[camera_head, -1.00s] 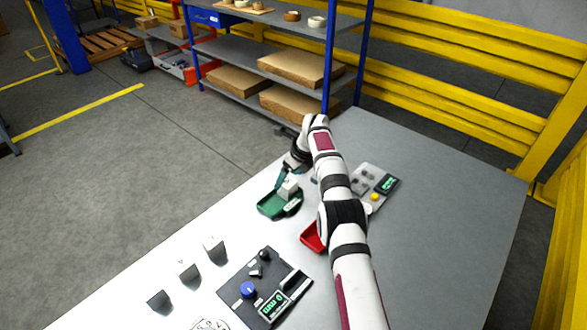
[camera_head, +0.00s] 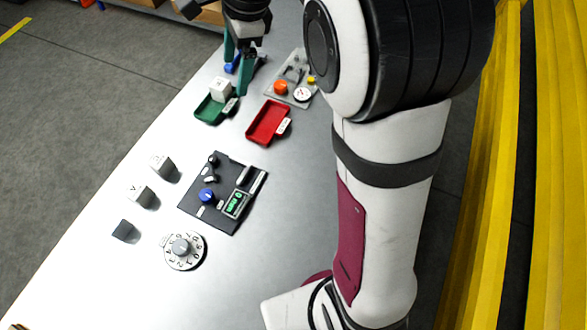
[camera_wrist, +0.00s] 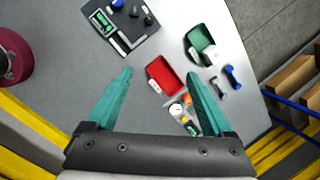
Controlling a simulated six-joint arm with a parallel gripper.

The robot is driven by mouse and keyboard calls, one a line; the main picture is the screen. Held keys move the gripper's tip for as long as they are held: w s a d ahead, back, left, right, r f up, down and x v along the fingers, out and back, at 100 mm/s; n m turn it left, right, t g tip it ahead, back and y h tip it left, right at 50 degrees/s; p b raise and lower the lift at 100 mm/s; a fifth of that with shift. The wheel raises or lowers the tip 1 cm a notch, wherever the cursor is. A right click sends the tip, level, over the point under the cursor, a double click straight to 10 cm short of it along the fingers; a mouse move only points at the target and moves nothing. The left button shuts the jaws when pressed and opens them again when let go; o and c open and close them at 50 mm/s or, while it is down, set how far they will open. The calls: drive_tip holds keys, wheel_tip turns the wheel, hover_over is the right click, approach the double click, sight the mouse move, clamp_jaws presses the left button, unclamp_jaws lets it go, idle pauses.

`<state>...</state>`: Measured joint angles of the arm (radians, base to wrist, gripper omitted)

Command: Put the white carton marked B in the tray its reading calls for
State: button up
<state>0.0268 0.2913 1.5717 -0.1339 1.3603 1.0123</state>
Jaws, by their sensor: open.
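A white carton (camera_head: 220,88) sits in the green tray (camera_head: 208,111), toward its back; its mark is not legible. The carton (camera_wrist: 194,57) and green tray (camera_wrist: 203,36) also show in the wrist view. My gripper (camera_head: 239,80) is open and empty, apart from the carton, just behind and right of it in the picture. In the wrist view its fingers (camera_wrist: 158,75) are spread wide with nothing between them. The red tray (camera_head: 268,123) is empty, right of the green one. The dark tester panel (camera_head: 222,190) has a blue knob and a lit green display, too small to read.
Two light cubes (camera_head: 138,193) and a dark cube (camera_head: 122,231) stand along the left table edge, near a round dial (camera_head: 184,250). A grey panel (camera_head: 291,80) with an orange knob and gauge lies behind the red tray.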

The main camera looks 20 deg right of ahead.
drive_tip(key=s+f+n, duration=0.1)
drive_tip(key=s+n, duration=0.3)
drive_tip(key=s, duration=0.5)
drive_tip(key=s+f+n+g, duration=0.1)
drive_tip(key=s+n, duration=0.3)
drive_tip(key=s, duration=0.6)
drive_tip(key=s+f+n, duration=0.3)
drive_tip(key=s, duration=0.7)
drive_tip(key=shift+s+d+n+g+h, duration=0.25)
drive_tip(key=shift+d+n+g+h, duration=0.05)
drive_tip(key=shift+n+g+h, duration=0.1)
